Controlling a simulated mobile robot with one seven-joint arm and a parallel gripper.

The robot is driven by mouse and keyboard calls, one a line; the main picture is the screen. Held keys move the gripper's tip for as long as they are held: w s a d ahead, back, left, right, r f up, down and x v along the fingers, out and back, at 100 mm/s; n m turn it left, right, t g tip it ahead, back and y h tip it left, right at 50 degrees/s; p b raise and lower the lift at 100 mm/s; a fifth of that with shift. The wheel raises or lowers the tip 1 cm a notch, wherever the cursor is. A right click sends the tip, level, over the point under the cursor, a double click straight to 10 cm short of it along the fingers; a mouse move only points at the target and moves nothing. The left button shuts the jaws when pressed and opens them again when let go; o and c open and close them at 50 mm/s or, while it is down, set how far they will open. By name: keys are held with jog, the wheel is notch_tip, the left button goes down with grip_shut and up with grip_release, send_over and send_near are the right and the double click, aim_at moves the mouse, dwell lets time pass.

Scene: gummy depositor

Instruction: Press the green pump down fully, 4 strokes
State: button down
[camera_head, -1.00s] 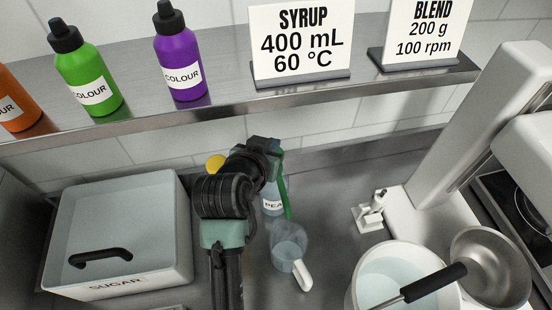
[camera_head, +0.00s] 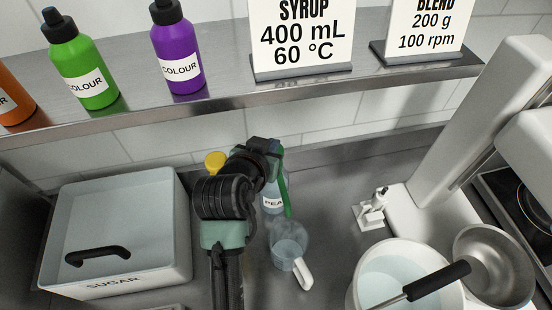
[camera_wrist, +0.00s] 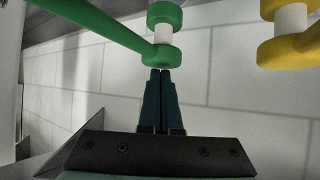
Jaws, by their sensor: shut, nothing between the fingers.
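The green pump (camera_wrist: 165,40) has a round head on a white stem and a long spout running to the upper left in the wrist view. In the head view its green spout (camera_head: 284,192) shows at the right of my wrist, above a clear bottle (camera_head: 273,204) with a label reading "PEA". My gripper (camera_wrist: 160,72) is shut and empty, its fingertips at the near edge of the pump head; I cannot tell whether they touch. In the head view my arm hides the fingers and most of the pump head. A clear jug (camera_head: 288,246) stands below the spout.
A yellow pump (camera_wrist: 290,40) is close at the right in the wrist view. A sugar bin (camera_head: 172,268) stands left, a white pot (camera_head: 357,284) and a pan (camera_head: 500,285) right. The shelf (camera_head: 215,103) with colour bottles hangs above.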

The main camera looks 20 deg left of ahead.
jog(key=shift+s+f+b, duration=0.1)
jog(key=shift+f+b, duration=0.7)
jog(key=shift+f, duration=0.65)
jog(key=shift+r+p, duration=1.85)
jog(key=shift+r, duration=0.3)
jog(key=shift+r, duration=0.1)
jog(key=b+v, duration=0.2)
jog(key=v, duration=1)
jog(key=shift+s+b, duration=0.3)
jog(key=shift+b, duration=0.05)
jog(key=shift+r, duration=0.15)
